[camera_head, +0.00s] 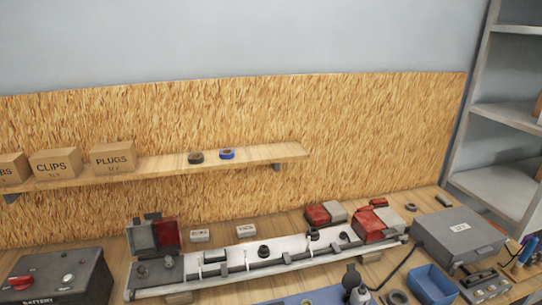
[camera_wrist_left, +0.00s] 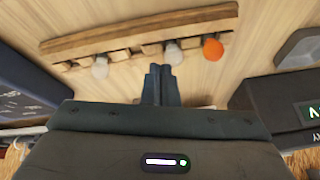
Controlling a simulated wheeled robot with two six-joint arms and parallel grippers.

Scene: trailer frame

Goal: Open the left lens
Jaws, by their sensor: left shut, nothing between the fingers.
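At the left end of the pale trailer frame (camera_head: 215,272), the left lens (camera_head: 167,233), red with a pale grey-green part beside it, stands upright. Dark parts of its lamp lie in front of it. At the right end, red and grey lamp parts (camera_head: 375,225) sit low on the frame. My left gripper (camera_wrist_left: 161,72) shows only in the left wrist view, its dark fingers together and empty, above the wooden table near a bulb rack. The lens is not recognisable in that view. My right gripper is in neither view.
The wooden rack (camera_wrist_left: 140,28) holds pale bulbs (camera_wrist_left: 172,52) and an orange one (camera_wrist_left: 212,49). A black battery box (camera_head: 65,278) stands at front left. A grey case (camera_head: 458,232) and blue bin (camera_head: 432,283) are at right. A shelf (camera_head: 255,154) with cartons runs behind.

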